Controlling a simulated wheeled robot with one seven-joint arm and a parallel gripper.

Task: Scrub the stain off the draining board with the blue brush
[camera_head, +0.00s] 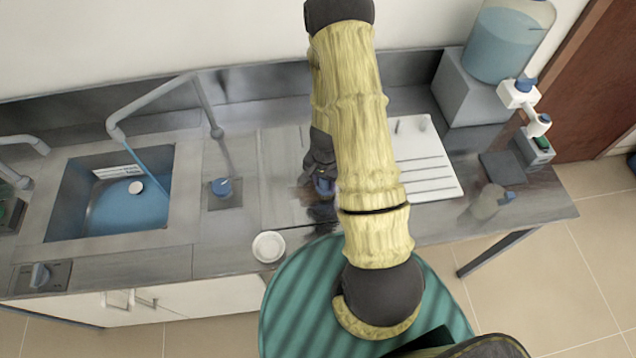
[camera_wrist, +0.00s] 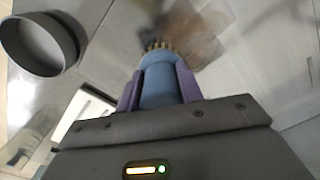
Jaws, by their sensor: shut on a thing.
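My gripper (camera_head: 322,178) is over the steel counter, shut on the blue brush. In the wrist view, the brush's blue body (camera_wrist: 160,82) sits between the purple fingers (camera_wrist: 160,92), its tan bristles pointing away from the gripper. A brown, blotchy stain (camera_wrist: 200,38) lies just beyond the bristles; I cannot tell whether they touch it. In the head view, part of the stain (camera_head: 312,208) shows below the gripper on the steel draining board (camera_head: 278,172), between the sink and a white grooved board. My arm hides some of this area.
A round dish (camera_head: 268,247) stands near the counter's front edge.

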